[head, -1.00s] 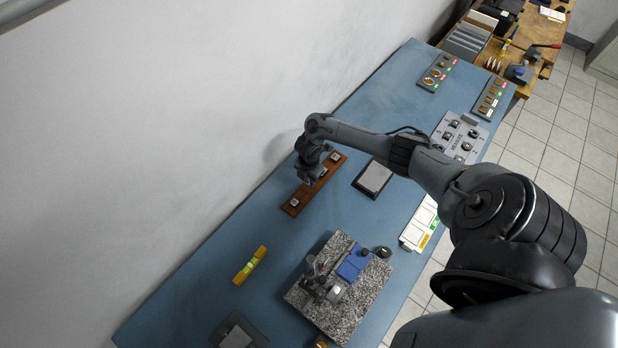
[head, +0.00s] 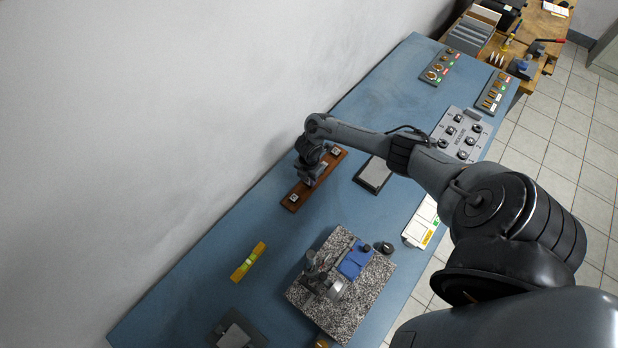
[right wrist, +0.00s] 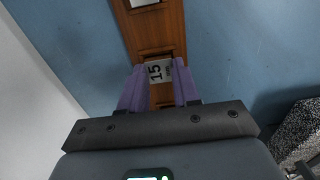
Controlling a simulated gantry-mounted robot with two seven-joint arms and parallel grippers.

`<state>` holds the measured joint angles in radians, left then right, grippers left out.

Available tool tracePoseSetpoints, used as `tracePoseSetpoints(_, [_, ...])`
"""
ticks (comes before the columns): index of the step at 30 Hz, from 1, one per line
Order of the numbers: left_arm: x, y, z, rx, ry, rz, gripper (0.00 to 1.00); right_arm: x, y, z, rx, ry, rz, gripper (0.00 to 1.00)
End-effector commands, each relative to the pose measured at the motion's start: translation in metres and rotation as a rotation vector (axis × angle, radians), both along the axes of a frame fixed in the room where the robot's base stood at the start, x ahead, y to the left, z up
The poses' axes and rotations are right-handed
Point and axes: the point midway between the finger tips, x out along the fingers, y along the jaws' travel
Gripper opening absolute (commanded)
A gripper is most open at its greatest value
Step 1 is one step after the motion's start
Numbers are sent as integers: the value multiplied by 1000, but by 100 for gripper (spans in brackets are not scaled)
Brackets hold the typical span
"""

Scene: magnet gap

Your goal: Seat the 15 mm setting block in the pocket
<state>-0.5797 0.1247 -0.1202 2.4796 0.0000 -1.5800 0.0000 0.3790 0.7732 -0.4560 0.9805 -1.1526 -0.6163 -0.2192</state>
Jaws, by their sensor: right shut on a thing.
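The setting block marked 15 (right wrist: 158,70) is a small pale metal piece at the wooden rack (right wrist: 128,22), in the right wrist view. My right gripper (right wrist: 158,88) is shut on it, with a purple finger on each side. In the head view my right gripper (head: 311,180) is low over the middle of the brown rack (head: 303,190) and hides the block there. I cannot tell whether the block is still down in its slot or slightly raised. I cannot make out the pocket. My left gripper is not in view.
Other blocks sit at the rack's near end (head: 293,198) and far end (head: 336,151). A speckled granite plate (head: 365,309) carries a metal fixture (head: 322,278) and a blue part (head: 355,261). A yellow level (head: 248,262) lies to its left. A dark-framed grey pad (head: 374,176) is right of the rack.

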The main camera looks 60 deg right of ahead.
Motion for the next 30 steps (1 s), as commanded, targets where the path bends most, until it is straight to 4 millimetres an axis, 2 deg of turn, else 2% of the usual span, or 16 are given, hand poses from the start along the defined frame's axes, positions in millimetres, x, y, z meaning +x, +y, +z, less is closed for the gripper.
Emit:
tracePoseSetpoints(26, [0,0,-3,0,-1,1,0,0,0,-4,0,0,0,0])
tracePoseSetpoints(27, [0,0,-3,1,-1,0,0,0,0,-4,0,0,0,34])
tracePoseSetpoints(30, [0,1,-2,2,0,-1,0,0,0,-4,0,0,0,50])
